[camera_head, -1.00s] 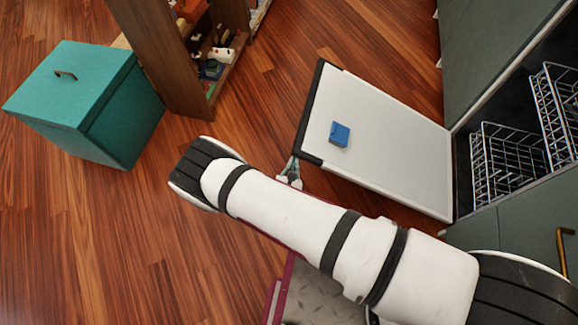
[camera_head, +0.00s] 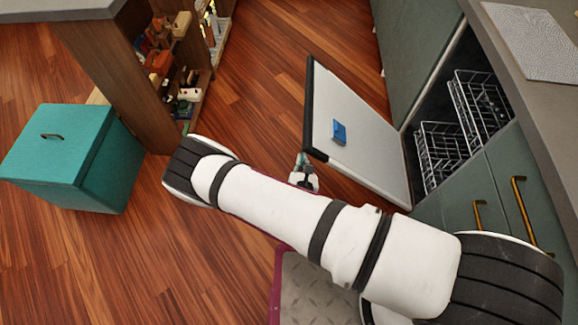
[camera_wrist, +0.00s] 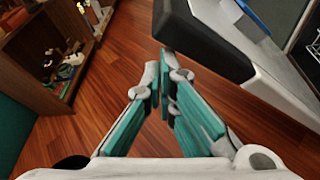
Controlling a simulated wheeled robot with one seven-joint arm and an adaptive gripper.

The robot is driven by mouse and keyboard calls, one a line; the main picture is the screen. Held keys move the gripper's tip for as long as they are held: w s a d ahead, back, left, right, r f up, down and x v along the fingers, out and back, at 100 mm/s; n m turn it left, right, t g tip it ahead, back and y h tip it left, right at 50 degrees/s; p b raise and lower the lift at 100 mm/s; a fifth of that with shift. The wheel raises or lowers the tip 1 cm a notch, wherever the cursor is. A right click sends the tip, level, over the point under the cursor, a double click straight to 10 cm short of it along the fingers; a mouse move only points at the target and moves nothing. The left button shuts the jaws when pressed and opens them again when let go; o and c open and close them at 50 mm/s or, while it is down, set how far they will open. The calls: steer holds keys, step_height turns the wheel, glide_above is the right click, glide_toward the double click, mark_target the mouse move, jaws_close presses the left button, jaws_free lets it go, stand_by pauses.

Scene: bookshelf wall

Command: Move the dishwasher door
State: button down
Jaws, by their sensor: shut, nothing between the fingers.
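The dishwasher door (camera_head: 368,165) is partly open. It slopes out from the dishwasher, with its white inner face up, a blue piece (camera_head: 339,132) on that face and a black outer edge. My gripper (camera_head: 303,160) is at the near lower corner of that edge. In the wrist view, the teal fingers of my gripper (camera_wrist: 166,62) are together and empty, just beside and below the door's dark corner (camera_wrist: 205,42). Whether they touch the door I cannot tell.
Wire racks (camera_head: 448,145) show inside the dishwasher. Green cabinets (camera_head: 480,205) with brass handles and a counter (camera_head: 535,110) stand at right. A teal box (camera_head: 70,160) and a wooden shelf (camera_head: 125,75) stand at left. Wooden floor (camera_head: 265,90) is clear between shelf and door.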

steer(key=d+r+p, duration=0.5)
steer(key=d+r, duration=0.3)
steer(key=d, duration=0.4)
steer(key=s+d+r+p, duration=0.1)
steer(key=d+r+p, duration=0.5)
steer(key=d, duration=0.7)
steer(key=d+r+p, duration=0.5)
steer(key=d+r, duration=0.4)
steer(key=d, duration=0.4)
steer(key=shift+s+r, duration=0.15)
steer(key=shift+r, duration=0.15)
steer(key=shift+a, duration=0.1)
steer(key=a+p, duration=0.2)
steer(key=a, duration=0.2)
steer(key=s+d, duration=0.3)
steer(key=s, duration=0.6)
steer(key=shift+s, duration=0.2)
steer(key=shift+f, duration=0.1)
